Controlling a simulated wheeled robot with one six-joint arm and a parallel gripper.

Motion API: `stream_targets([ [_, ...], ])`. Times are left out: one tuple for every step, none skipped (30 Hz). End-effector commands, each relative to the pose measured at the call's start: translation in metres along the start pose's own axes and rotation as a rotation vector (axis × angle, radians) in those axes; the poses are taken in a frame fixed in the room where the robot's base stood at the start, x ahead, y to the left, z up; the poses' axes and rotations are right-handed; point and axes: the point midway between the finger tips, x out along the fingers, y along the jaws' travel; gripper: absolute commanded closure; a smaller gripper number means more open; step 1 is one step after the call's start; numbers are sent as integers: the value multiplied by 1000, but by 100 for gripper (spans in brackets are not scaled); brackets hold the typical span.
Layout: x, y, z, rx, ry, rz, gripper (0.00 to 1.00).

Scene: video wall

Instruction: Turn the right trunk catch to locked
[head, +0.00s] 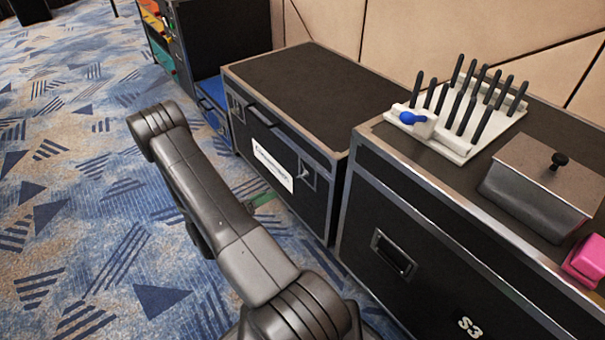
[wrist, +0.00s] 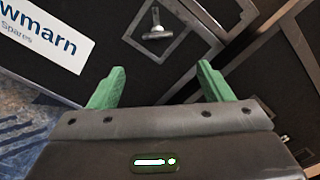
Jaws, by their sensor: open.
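The black trunk (head: 283,90) with metal edging stands against the wall in the head view. Its right catch (head: 304,174) sits on a grey plate at the right of the front face. In the wrist view the right catch (wrist: 157,33) is a small metal T-shaped handle, its crossbar nearly level in the picture. The left catch (head: 238,108) is at the other end of the front. My gripper (wrist: 160,72) has two green fingers, spread and empty, below the catch in the wrist view and apart from it. In the head view my arm mostly hides it; a green finger shows.
A white label (head: 272,164) and a handle are on the trunk's front. A second black case (head: 375,215) stands close at the right, bearing a white rack (head: 460,145) of dark rods, a grey box (head: 540,185) and a pink object (head: 586,260). Patterned carpet is open at left.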

Motion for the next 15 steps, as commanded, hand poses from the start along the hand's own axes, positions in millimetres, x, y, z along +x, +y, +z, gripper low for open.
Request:
stream_targets([
  [-2, 3, -1, -10, -16, 4, 27],
  [-2, 4, 0, -13, -22, 4, 27],
  [-1, 4, 0, -15, -26, 5, 27],
  [1, 4, 0, -16, -27, 5, 27],
  [3, 4, 0, -15, -27, 4, 27],
  [7, 4, 0, -15, -25, 3, 27],
  [11, 4, 0, -14, -24, 2, 27],
  [14, 4, 0, -14, -23, 2, 27],
  [20, 4, 0, -13, -23, 2, 27],
  [25, 4, -1, -13, -22, 1, 27],
  [30, 4, -1, -13, -22, 2, 27],
  [37, 4, 0, -12, -21, 1, 27],
  [42, 5, 0, -12, -21, 1, 27],
  [47, 4, 0, -12, -21, 1, 27],
  [53, 4, 0, -12, -21, 1, 27],
])
